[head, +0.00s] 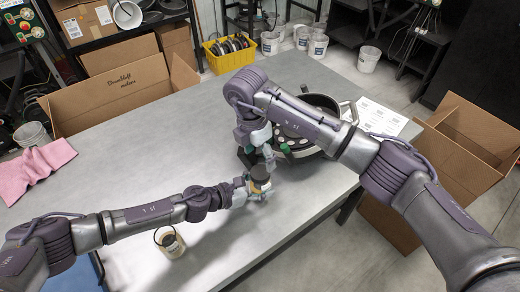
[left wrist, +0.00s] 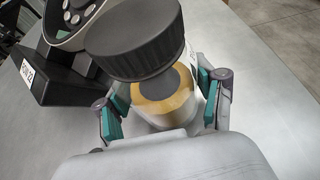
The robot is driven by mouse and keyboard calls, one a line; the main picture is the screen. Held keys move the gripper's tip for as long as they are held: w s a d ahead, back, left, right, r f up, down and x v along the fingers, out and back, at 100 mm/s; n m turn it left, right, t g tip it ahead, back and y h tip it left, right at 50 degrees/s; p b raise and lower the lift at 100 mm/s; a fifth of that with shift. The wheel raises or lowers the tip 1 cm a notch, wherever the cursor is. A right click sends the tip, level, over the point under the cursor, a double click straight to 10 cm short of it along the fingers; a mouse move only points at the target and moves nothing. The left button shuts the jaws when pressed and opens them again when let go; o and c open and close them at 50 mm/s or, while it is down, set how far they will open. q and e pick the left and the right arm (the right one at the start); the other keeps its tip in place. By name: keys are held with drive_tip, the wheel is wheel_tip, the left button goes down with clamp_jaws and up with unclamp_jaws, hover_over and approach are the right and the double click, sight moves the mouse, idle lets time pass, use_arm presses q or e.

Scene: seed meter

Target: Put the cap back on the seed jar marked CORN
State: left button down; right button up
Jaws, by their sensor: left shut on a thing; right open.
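A jar (left wrist: 160,103) with a yellow-tan band and pale body is held between the teal pads of my left gripper (left wrist: 165,108). In the head view this gripper (head: 258,188) is above the table. A ribbed black cap (left wrist: 135,38) shows over the jar in the left wrist view and covers part of it. The cap (head: 260,172) looks dark in the head view. Whether it is seated or just above the jar I cannot tell. My right gripper (head: 268,153) is open, close above the cap. No CORN mark is readable.
Another yellowish jar (head: 170,241) stands near the table's front edge. The seed meter (head: 318,107) with a round metal pan stands behind my grippers. A pink cloth (head: 35,168) lies at the left. Cardboard boxes (head: 115,85) stand beyond the table. The table's middle left (head: 150,150) is clear.

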sight(260, 172)
drive_tip(key=n, duration=0.7)
drive_tip(key=shift+r+n, duration=0.4)
drive_tip(key=n, duration=0.4)
drive_tip(key=shift+r+n+y, duration=0.2)
drive_tip(key=shift+n+y, duration=0.1)
drive_tip(key=n, duration=0.7)
drive_tip(key=shift+d+r, duration=0.1)
drive_tip(key=shift+r, duration=0.2)
drive_tip(key=n, duration=0.6)
drive_tip(key=shift+s+r+n+y, duration=0.15)
drive_tip(key=shift+r+n+y, duration=0.15)
drive_tip(key=shift+y, duration=0.1)
drive_tip(key=shift+f, duration=0.15)
drive_tip(key=shift+f, duration=3.9)
drive_tip(key=c, duration=1.2)
drive_tip(key=o, duration=1.4)
drive_tip(key=shift+c, duration=0.2)
